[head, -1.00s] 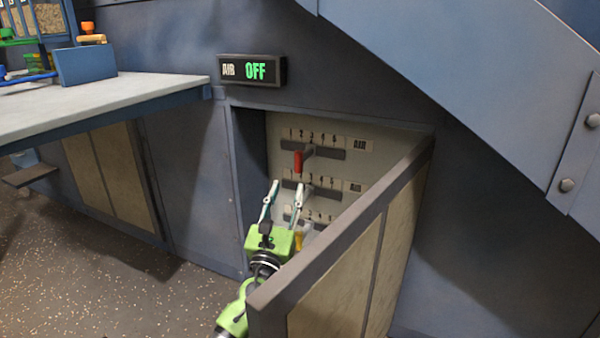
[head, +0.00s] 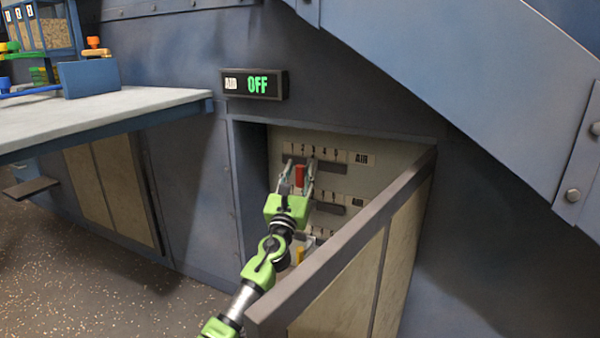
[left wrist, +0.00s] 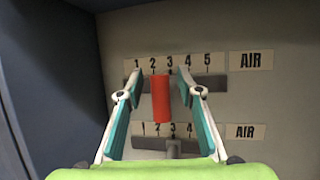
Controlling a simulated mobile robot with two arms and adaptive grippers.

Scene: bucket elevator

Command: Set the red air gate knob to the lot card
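The red air gate knob (head: 300,176) sits on the top slotted scale, marked 1 to 5, inside the open cabinet. In the left wrist view the red knob (left wrist: 161,98) hangs below the marks around 2 and 3; its exact setting is hard to tell. My left gripper (head: 299,165) is open, with one finger on each side of the knob. The left wrist view shows gaps between the knob and both fingers of the gripper (left wrist: 161,72). I cannot make out a lot card. My right gripper is out of view.
A second numbered slot (head: 331,208) lies below the first, and a yellow knob (head: 300,255) shows lower down. The open cabinet door (head: 345,275) stands to the right of my left arm. A workbench (head: 90,120) is at the left.

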